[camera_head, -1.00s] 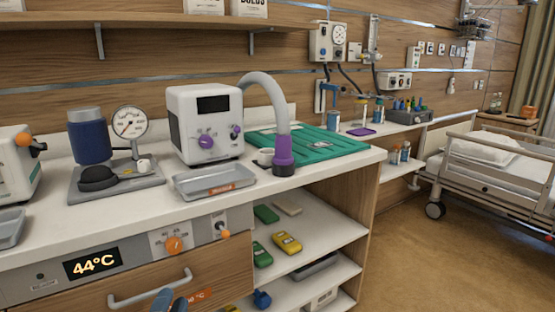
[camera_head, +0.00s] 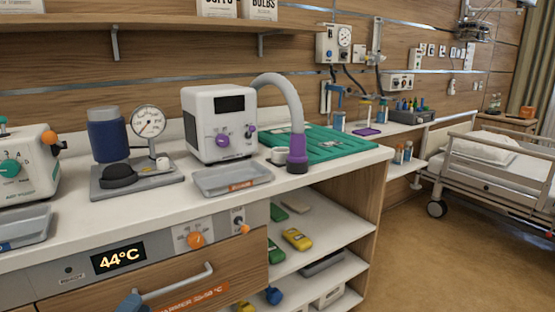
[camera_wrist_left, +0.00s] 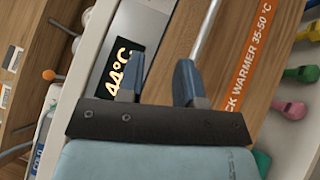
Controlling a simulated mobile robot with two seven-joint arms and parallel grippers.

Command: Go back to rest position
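My left gripper (camera_head: 131,304) shows only at the bottom edge of the head view, just below the left end of the drawer handle (camera_head: 180,284). In the left wrist view my left gripper (camera_wrist_left: 158,82) has two blue fingers standing apart, with nothing held between them. The handle (camera_wrist_left: 206,38) shows beyond the right-hand finger there; I cannot tell whether they touch. The warmer drawer (camera_head: 225,272) looks shut, with a 44°C display (camera_head: 119,257) above it. My right gripper is in neither view.
The white counter (camera_head: 130,222) carries a grey tray (camera_head: 231,178), a white device (camera_head: 219,124) with a grey hose, and a gauge unit (camera_head: 137,182). Open shelves (camera_head: 318,228) hold small coloured items. Open floor (camera_head: 430,260) and a bed (camera_head: 497,165) lie to the right.

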